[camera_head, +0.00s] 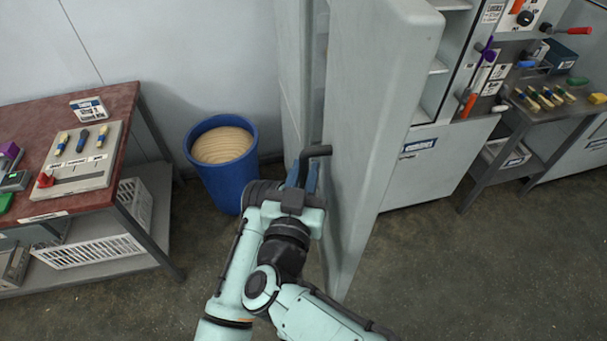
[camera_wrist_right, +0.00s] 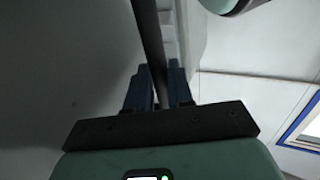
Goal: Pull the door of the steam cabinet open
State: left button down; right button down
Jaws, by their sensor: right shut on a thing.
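The steam cabinet door (camera_head: 375,110) is a tall pale grey panel in the middle of the head view. It stands out at an angle toward me, so it looks at least partly open. Its dark bar handle (camera_head: 319,151) is on the door's left side. My right gripper (camera_head: 302,177) is shut on this handle. In the right wrist view the handle (camera_wrist_right: 150,40) runs as a dark bar between the two blue fingers (camera_wrist_right: 157,88). The door hides much of the cabinet behind it. My left gripper is not in view.
A blue bin (camera_head: 222,180) stands on the floor just left of the handle. A red-topped table (camera_head: 60,110) with a tool board is at the left. A labelled pale cabinet (camera_head: 440,160) and a workbench (camera_head: 540,125) with tools are at the right. The floor (camera_head: 470,265) at front right is clear.

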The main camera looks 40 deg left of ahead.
jog(key=shift+w+r, duration=0.2)
jog(key=shift+r, duration=0.05)
jog(key=c, duration=1.3)
grip_release()
jog(key=shift+o, duration=1)
jog(key=shift+w+a+f, duration=0.1)
jog(key=shift+w, duration=0.05)
jog(key=shift+w+a+f, duration=0.1)
jog(key=shift+a, duration=0.05)
jog(key=shift+s+d, duration=0.2)
jog(key=shift+s, duration=0.2)
jog(key=b+v, duration=0.1)
jog(key=v, duration=1.1)
jog(key=shift+s+b, duration=0.2)
jog(key=shift+b, duration=0.2)
jog(key=shift+d, duration=0.1)
